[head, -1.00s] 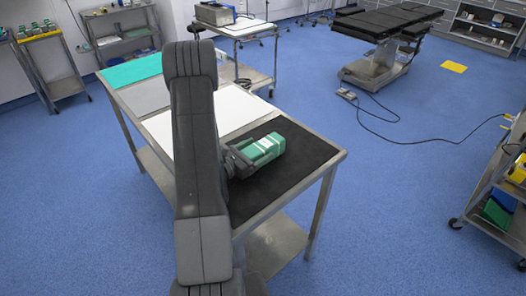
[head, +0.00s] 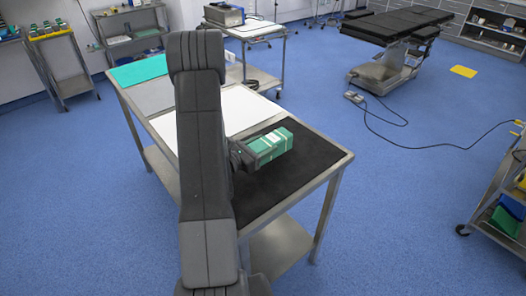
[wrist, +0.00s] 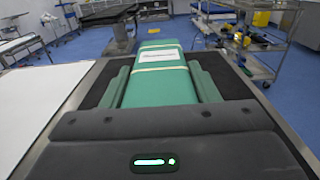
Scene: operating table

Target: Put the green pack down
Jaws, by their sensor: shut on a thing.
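The green pack (head: 270,145) is a long box with pale bands and a white label, also seen in the wrist view (wrist: 161,86). My gripper (head: 250,153) is shut on it, with the pack pointing away from my wrist. In the wrist view the gripper's fingers (wrist: 160,93) lie along both sides of the pack. The pack is over the black mat (head: 305,160) at the near right end of the steel table (head: 333,174). Whether its underside touches the mat is hard to tell.
The table also carries a white sheet (head: 215,120), a grey mat and a teal mat (head: 138,71), all looking bare. A shelf cart (head: 510,205) stands to the right. An operating table (head: 395,30) is at the back, with a cable on the floor.

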